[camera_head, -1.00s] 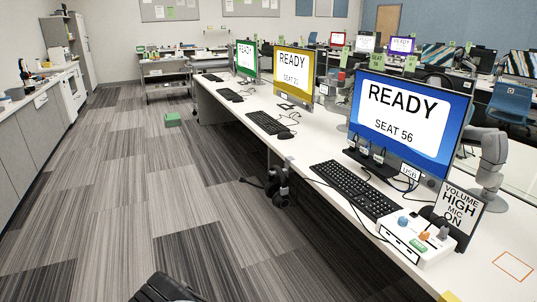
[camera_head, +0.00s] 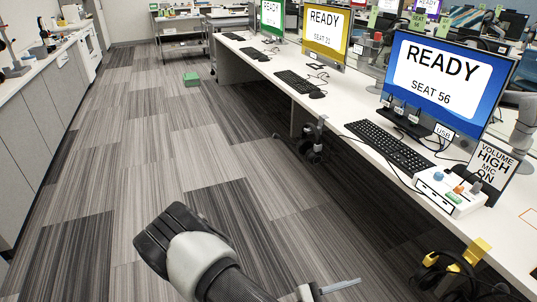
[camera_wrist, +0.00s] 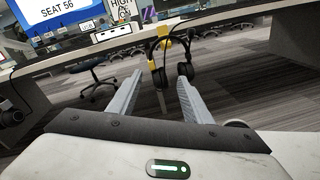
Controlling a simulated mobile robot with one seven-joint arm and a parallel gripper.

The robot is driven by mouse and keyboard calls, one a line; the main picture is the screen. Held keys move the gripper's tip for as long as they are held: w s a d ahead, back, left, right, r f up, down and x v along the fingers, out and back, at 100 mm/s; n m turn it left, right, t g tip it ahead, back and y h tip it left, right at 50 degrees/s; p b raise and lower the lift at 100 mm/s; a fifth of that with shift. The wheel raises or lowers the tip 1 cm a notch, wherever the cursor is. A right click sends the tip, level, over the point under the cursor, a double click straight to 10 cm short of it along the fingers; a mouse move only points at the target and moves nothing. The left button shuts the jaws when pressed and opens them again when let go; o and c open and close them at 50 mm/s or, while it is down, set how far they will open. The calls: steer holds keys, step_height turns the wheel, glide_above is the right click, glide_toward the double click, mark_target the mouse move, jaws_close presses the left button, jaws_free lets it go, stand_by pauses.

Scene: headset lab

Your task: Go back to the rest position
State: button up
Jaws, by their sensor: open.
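My gripper (camera_wrist: 161,78) is open in the wrist view, its two grey fingers apart with nothing held between them. In the head view one of its fingers (camera_head: 340,286) shows at the bottom edge, and the rest of the gripper is cut off. A black headset (camera_wrist: 184,70) hangs from a yellow hanger (camera_wrist: 152,46) at the desk edge, beyond the fingertips and apart from them. In the head view this headset (camera_head: 434,281) hangs at the lower right, with the yellow hanger (camera_head: 478,248) above it.
The long white desk (camera_head: 340,113) runs along the right with monitors, keyboards and a white control box (camera_head: 450,192). Another headset (camera_head: 313,140) hangs farther along its edge. A green box (camera_head: 191,78) lies on the floor. The carpeted aisle left of the desk is mostly clear.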

steer(key=s+a+r+m+y+p, duration=0.2)
steer(key=r+m+y+p, duration=0.3)
steer(key=r, duration=1.4)
steer(key=s+a+r+m+y+p, duration=0.1)
steer(key=a+r+m+y+p, duration=0.2)
steer(key=r, duration=1.6)
steer(key=s+a+r+m+y+p, duration=0.2)
steer(key=r+m+y+p, duration=0.6)
steer(key=r, duration=1.1)
steer(key=a+m+p, duration=0.1)
steer(key=p, duration=0.3)
steer(key=shift+s+t+y+p, duration=0.3)
steer(key=shift+s, duration=0.05)
